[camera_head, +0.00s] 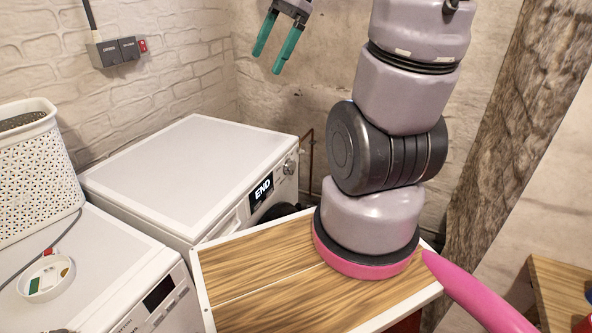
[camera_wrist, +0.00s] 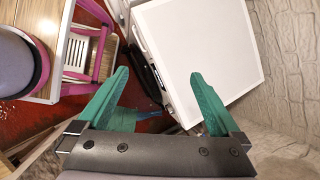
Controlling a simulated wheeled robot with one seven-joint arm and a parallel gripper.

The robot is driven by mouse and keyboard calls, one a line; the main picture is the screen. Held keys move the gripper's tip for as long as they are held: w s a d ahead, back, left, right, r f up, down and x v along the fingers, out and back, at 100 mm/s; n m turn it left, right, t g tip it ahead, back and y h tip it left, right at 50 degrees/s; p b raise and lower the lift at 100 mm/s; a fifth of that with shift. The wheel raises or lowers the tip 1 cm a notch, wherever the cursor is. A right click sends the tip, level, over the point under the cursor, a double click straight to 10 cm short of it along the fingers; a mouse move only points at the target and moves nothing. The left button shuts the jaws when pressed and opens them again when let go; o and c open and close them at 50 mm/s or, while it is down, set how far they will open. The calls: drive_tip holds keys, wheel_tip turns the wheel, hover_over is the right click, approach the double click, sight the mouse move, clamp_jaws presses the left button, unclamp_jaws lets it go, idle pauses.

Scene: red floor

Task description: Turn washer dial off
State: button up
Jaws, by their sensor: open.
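The washer (camera_head: 200,170) is a white machine against the brick wall in the head view, with a lit "END" display (camera_head: 262,188) on its front panel. Its round dial (camera_head: 289,166) sits at the right end of that panel. My gripper (camera_head: 276,48), with green fingers, is open and empty, raised above and behind the washer in the head view. In the wrist view my open gripper (camera_wrist: 162,95) points down, with the white washer top (camera_wrist: 205,45) below and beyond the fingers. I cannot make out the dial clearly in the wrist view.
A second white machine (camera_head: 100,262) stands at the left with a round dish (camera_head: 46,278) on it. A white perforated basket (camera_head: 32,178) is at the far left. A wall socket box (camera_head: 116,50) hangs above. A wooden surface (camera_head: 570,290) is at right.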

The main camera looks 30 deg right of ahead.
drive_tip(key=w+d+f+m+g+y, duration=0.25)
drive_tip(key=w+f+m+y, duration=0.25)
drive_tip(key=w+f+m, duration=0.55)
drive_tip(key=m+t+y, duration=0.4)
drive_tip(key=m+t, duration=0.5)
drive_tip(key=m, duration=1.6)
hover_over(293, 169)
drive_tip(key=s+d, duration=0.2)
drive_tip(key=s, duration=0.3)
wheel_tip(293, 169, down, 21)
drive_tip(key=s+d+f+m+t+h, duration=0.2)
drive_tip(key=d+f+m+t, duration=0.1)
drive_tip(key=f+m, duration=0.45)
drive_tip(key=s+d+f+m+t+h, duration=0.1)
drive_tip(key=s+d+f+m+t, duration=0.15)
drive_tip(key=f+m, duration=0.45)
drive_tip(key=shift+n+t, duration=0.3)
drive_tip(key=shift+n, duration=0.4)
drive_tip(key=x, duration=0.7)
drive_tip(key=f+x, duration=0.1)
drive_tip(key=x, duration=0.3)
drive_tip(key=shift+w, duration=0.25)
drive_tip(key=c, duration=1.3)
